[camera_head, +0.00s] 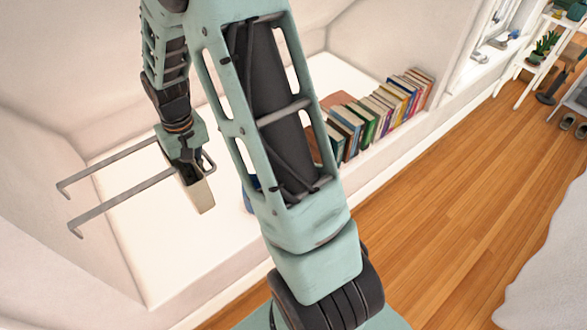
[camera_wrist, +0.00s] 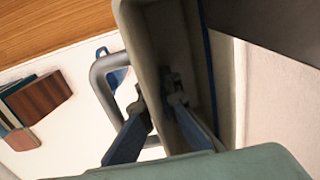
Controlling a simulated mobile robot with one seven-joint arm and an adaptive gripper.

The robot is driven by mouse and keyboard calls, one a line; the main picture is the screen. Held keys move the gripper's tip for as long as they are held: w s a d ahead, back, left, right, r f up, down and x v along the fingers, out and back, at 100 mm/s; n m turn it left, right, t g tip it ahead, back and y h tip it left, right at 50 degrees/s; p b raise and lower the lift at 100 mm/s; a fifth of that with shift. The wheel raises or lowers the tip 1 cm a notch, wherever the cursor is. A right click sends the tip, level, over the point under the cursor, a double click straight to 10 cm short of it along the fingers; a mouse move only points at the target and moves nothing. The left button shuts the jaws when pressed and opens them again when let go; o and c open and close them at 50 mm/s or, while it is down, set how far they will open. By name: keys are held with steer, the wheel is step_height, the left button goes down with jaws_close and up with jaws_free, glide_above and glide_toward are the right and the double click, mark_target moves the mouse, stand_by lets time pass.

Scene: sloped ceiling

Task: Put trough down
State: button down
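The trough is a narrow beige box; in the head view its end (camera_head: 200,196) shows below my gripper (camera_head: 190,166), above the white ledge. Two long grey metal bars with hooked ends (camera_head: 118,202) stick out to the left from beside it, apparently its brackets. In the wrist view the trough (camera_wrist: 142,40) is large and close, open side in view. My gripper (camera_wrist: 158,103) has one finger on each side of the trough's near wall and pinches it. A grey metal loop (camera_wrist: 100,85) shows beside the wall. Most of the trough is hidden in the head view.
The white ledge (camera_head: 130,255) lies below, with bare room at left. A row of books (camera_head: 375,112) stands along its right side; some show in the wrist view (camera_wrist: 35,100). A blue object (camera_head: 248,197) is partly behind my arm. Wooden floor (camera_head: 440,205) is right.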

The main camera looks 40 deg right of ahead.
mark_target(193, 164)
steer(key=r+b, duration=0.1)
steer(key=b, duration=0.2)
steer(key=w+r+b, duration=0.1)
steer(key=r+b, duration=0.1)
steer(key=b, duration=0.1)
steer(key=shift+d+r, duration=0.15)
steer(key=shift+r, duration=0.1)
steer(key=shift+s+r, duration=0.2)
steer(key=shift+r, duration=0.2)
